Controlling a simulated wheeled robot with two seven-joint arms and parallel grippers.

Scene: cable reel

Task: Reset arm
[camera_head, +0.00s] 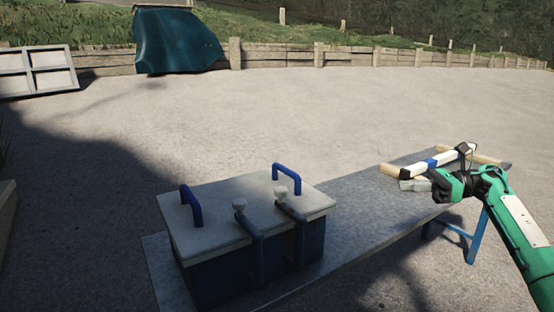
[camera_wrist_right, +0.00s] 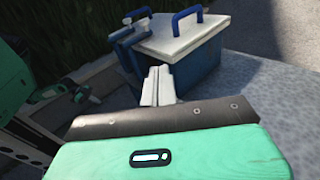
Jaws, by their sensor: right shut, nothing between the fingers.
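My right gripper (camera_head: 412,185) is at the right of the head view, over the far right part of the grey table, at the end of my green arm. Its pale fingers are together with nothing between them. They also show shut in the right wrist view (camera_wrist_right: 158,74), pointing toward a blue box (camera_wrist_right: 190,72) with a white lid. My left gripper does not show in the head view.
The blue box (camera_head: 225,272), its pale lid (camera_head: 240,205) on and blue handles up, stands on the table (camera_head: 365,215). A white, blue and black bar (camera_head: 437,161) lies on wooden supports (camera_head: 488,159) just behind my right gripper. Open pavement lies beyond.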

